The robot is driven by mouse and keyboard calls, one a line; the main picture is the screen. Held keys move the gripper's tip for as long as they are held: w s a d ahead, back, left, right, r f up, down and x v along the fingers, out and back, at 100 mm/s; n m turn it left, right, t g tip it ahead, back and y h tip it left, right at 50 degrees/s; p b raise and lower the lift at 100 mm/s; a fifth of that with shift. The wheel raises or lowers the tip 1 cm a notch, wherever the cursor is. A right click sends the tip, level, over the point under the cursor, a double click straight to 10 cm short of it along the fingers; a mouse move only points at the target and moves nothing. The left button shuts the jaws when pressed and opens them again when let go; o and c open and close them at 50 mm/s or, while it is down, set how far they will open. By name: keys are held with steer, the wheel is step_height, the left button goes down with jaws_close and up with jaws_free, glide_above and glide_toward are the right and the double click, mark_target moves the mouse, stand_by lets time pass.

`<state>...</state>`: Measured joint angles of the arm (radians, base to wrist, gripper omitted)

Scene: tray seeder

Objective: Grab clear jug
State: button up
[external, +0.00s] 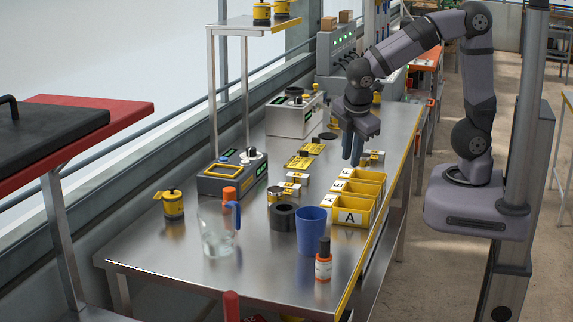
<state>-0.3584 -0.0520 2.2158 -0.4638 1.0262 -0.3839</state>
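The clear jug (214,238) stands upright on the metal table, towards its near left part. It is see-through with a blue handle on its right side, and an orange piece shows at the top of the handle. My gripper (353,160) points down above the right side of the table, beyond the yellow bins and well to the right of and behind the jug. Its two fingers overlap in this view, so the gap between them cannot be judged. I see nothing held in it.
Yellow bins (349,215) line the right edge. The table's front left is clear.

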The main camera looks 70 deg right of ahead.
mark_target(239, 210)
steer(key=w+a+f+n+t+h+b, duration=0.2)
steer(key=w+a+n+t+b, duration=0.15)
steer(key=w+a+n, duration=0.4)
steer(key=w+a+r+n+t+y+b, duration=0.1)
steer(key=w+a+r+n+t+b, duration=0.2)
steer(key=a+n, duration=0.5)
steer(key=w+a+r+n+t+y+b, duration=0.1)
steer(key=w+a+n+t+b, duration=0.3)
steer(key=a, duration=0.7)
steer(key=shift+n+t, duration=0.35)
steer(key=shift+t, duration=0.1)
steer(key=shift+w+d+f+p, duration=0.4)
steer(key=shift+w+f, duration=0.45)
steer(key=shift+f, duration=0.75)
steer(key=shift+w+d+f+p, duration=0.15)
steer(key=shift+w+f+p, duration=0.5)
steer(key=shift+f, duration=1)
steer(key=shift+w+d+f+p, duration=0.3)
steer(key=shift+w+f, duration=0.75)
steer(key=shift+f, duration=0.55)
steer(key=shift+c, duration=0.5)
jaws_close()
steer(key=shift+r, duration=0.1)
